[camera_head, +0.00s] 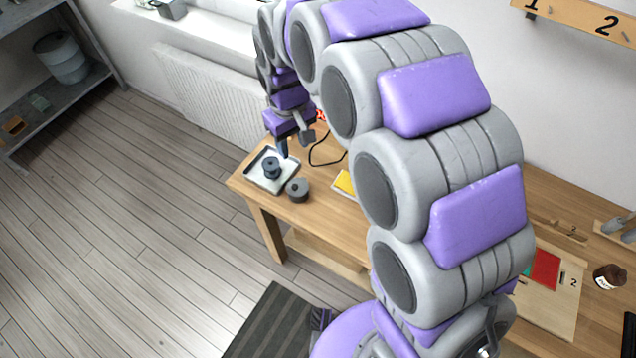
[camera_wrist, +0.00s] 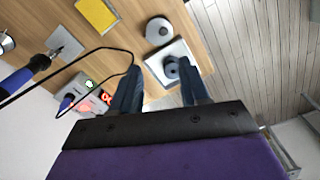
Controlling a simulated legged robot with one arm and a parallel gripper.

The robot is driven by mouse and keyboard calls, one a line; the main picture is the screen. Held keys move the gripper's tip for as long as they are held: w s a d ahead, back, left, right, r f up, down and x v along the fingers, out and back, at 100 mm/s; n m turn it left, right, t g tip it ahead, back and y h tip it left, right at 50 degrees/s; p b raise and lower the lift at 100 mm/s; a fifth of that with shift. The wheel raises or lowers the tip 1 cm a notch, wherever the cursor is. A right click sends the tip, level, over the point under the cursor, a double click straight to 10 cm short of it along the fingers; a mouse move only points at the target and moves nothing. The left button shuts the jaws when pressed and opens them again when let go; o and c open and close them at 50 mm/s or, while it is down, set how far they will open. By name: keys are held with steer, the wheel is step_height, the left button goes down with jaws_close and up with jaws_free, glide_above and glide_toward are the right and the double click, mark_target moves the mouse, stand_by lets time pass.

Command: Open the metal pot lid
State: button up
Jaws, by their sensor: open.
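A small grey round metal pot (camera_head: 298,191) with a flat top stands on the wooden table, beside a pale tray. It also shows in the wrist view (camera_wrist: 158,31), where a darker spot marks the middle of its top; I take this as the lid, but its edge is too small to make out. My gripper (camera_head: 294,145) is open and empty, above the table close to the tray. In the wrist view my gripper's two fingers (camera_wrist: 160,72) are spread apart, with the tray beyond them and the pot farther off, touching neither finger.
The pale tray (camera_head: 284,181) holds a dark spool-like object (camera_head: 271,167). A black cable (camera_wrist: 110,49) loops beside the gripper, near a device with lit red digits (camera_wrist: 105,97). A radiator (camera_head: 212,98) stands behind the table.

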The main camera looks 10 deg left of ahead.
steer(key=b, duration=0.1)
glide_toward(294, 185)
steer(key=f+b, duration=0.1)
steer(key=f, duration=0.1)
steer(key=d+f, duration=0.1)
steer(key=f, duration=0.1)
steer(key=shift+s+f+b, duration=0.1)
steer(key=shift+f+b, duration=0.05)
steer(key=shift+b, duration=0.25)
steer(key=f, duration=0.2)
steer(key=a+f, duration=0.1)
steer(key=f, duration=0.1)
steer(key=shift+a+b, duration=0.2)
steer(key=shift+b, duration=0.2)
steer(key=shift+a+f, duration=0.2)
steer(key=shift+f, duration=0.05)
steer(key=shift+d+r, duration=0.1)
steer(key=shift+d, duration=0.6)
steer(key=shift+c, duration=1.1)
steer(key=shift+a, duration=0.35)
steer(key=c, duration=0.5)
jaws_close()
